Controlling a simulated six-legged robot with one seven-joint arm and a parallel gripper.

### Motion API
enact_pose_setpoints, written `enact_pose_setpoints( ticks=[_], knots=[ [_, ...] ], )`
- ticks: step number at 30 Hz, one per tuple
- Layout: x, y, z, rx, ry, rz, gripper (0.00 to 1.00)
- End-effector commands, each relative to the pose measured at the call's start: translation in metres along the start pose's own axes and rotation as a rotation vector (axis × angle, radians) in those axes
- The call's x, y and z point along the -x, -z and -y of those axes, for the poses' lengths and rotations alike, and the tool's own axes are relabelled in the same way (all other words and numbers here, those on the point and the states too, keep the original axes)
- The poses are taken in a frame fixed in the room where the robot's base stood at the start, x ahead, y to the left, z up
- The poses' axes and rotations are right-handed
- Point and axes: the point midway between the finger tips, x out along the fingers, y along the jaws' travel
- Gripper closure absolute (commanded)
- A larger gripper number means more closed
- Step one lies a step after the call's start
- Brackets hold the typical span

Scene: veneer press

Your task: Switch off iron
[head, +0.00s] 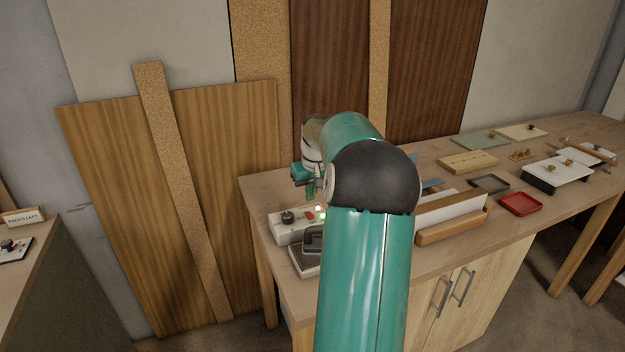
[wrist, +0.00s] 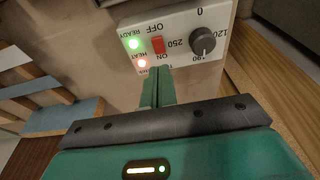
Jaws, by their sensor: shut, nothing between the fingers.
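The iron's control box (head: 289,232) sits on the bench's left end; it also shows in the wrist view (wrist: 183,20). It has a red rocker switch (wrist: 157,45) between the labels OFF and ON, a black dial (wrist: 203,41), a lit green READY lamp (wrist: 134,44) and a lit reddish HEAT lamp (wrist: 141,64). I cannot tell which side of the rocker is down. The dark iron (head: 313,238) stands in front of the box, partly hidden by my arm. My gripper (wrist: 158,72) is shut and empty, its tips near the ON side; contact is unclear. It also shows above the box in the head view (head: 311,194).
A wooden holder (head: 452,228) with upright sheets, a red tray (head: 520,204) and a dark grey tray (head: 489,183) stand to the right on the bench (head: 460,252). Tall veneer panels (head: 230,130) lean on the wall behind and left.

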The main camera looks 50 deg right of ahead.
Motion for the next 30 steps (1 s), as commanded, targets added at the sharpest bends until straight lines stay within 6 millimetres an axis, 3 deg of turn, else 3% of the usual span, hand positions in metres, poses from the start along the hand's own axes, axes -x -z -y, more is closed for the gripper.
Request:
enact_pose_setpoints(
  ticks=[3, 9, 23, 30],
  knots=[
    [-0.021, -0.007, -0.001, -0.002, 0.001, 0.004, 1.00],
    [-0.041, -0.014, 0.000, -0.001, 0.000, 0.001, 1.00],
    [-0.044, -0.015, 0.000, 0.000, 0.000, -0.007, 1.00],
    [-0.050, -0.023, 0.001, 0.000, 0.002, -0.110, 1.00]
  ],
)
